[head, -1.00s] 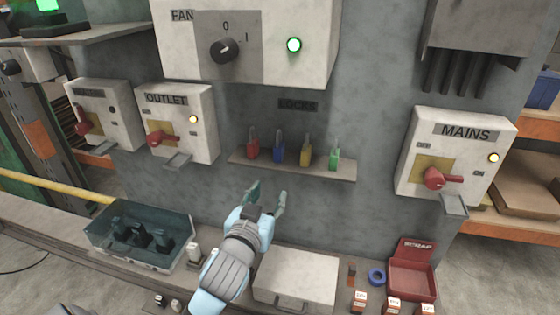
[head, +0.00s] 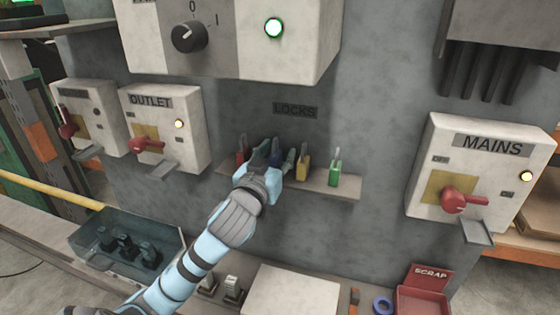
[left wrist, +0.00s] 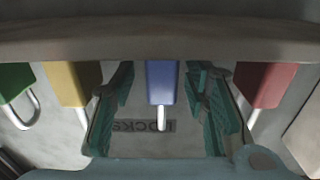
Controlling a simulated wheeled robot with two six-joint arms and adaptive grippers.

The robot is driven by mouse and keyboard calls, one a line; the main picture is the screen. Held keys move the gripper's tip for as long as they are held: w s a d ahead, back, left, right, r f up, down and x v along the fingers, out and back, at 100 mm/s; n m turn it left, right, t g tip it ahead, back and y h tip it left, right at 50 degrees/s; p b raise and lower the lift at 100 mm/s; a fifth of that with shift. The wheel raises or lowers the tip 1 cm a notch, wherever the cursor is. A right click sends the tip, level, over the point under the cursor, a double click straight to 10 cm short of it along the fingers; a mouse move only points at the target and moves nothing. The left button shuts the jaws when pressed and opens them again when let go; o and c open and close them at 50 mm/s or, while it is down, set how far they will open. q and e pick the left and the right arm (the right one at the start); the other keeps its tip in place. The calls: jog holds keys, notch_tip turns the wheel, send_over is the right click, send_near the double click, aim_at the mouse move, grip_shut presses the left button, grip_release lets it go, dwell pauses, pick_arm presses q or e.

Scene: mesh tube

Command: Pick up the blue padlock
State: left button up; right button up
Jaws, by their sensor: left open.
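The blue padlock (head: 275,156) stands on the small shelf (head: 318,185) under the LOCKS label, mostly hidden by my gripper in the head view. The left gripper also shows in the left wrist view (left wrist: 163,95). My right gripper is not in view.
The red padlock (head: 241,154) stands left of the blue one, close to a finger. The yellow padlock (head: 303,167) and green padlock (head: 335,174) stand to the right. The FAN box (head: 235,40) overhangs above. A clear bin (head: 125,240) and a pale case (head: 292,292) lie below.

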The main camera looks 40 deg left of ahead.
pick_arm(q)
jog(key=shift+a, duration=0.1)
jog(key=shift+c, duration=0.4)
jog(key=shift+s+a+r, duration=0.15)
jog(key=shift+s+r, duration=0.1)
jog(key=shift+s, duration=0.4)
grip_shut()
jog(key=shift+w, duration=0.2)
